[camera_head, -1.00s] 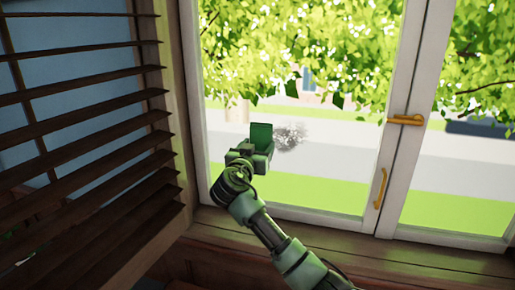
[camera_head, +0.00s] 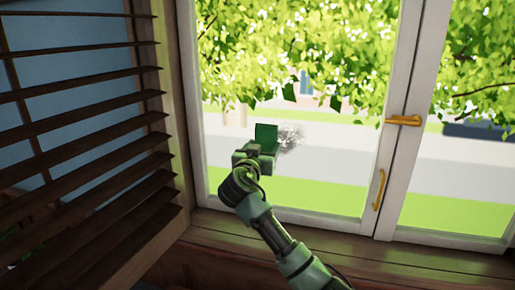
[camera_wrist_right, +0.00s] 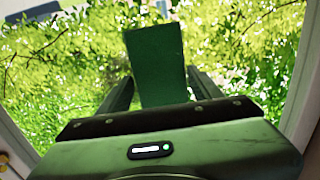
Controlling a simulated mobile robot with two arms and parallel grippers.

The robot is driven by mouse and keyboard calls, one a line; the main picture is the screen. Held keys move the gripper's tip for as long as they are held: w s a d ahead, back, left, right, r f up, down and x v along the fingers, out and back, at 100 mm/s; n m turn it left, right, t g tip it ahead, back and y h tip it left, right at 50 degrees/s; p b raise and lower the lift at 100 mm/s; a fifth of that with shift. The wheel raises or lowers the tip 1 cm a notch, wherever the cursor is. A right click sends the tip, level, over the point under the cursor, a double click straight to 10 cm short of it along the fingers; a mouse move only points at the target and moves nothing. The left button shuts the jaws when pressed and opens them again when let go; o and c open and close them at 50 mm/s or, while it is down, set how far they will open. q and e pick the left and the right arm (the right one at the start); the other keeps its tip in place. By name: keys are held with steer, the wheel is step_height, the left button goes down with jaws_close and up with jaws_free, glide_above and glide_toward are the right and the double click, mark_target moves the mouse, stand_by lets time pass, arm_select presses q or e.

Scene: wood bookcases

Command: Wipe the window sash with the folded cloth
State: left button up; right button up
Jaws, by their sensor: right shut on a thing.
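The folded cloth (camera_head: 266,137) is a dark green rectangle held upright at the end of my right arm. My right gripper (camera_head: 262,150) is shut on it, in front of the lower left part of the left window pane. In the right wrist view the cloth (camera_wrist_right: 157,65) stands between the two dark fingers of the gripper (camera_wrist_right: 158,92). The window sash (camera_head: 387,150) has a white frame around clear glass. A greyish speckled smudge (camera_head: 291,138) shows just right of the cloth. I cannot tell whether the cloth touches the glass. My left gripper is not in view.
A brass window handle (camera_head: 403,120) and a brass pull (camera_head: 378,189) stick out from the middle frame. Dark slatted shutters (camera_head: 80,130) stand at the left. A wooden sill (camera_head: 340,238) runs below the window. The space before the right pane is clear.

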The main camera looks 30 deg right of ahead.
steer(key=shift+s+d, duration=0.5)
steer(key=shift+s, duration=0.15)
steer(key=shift+s+d, duration=0.1)
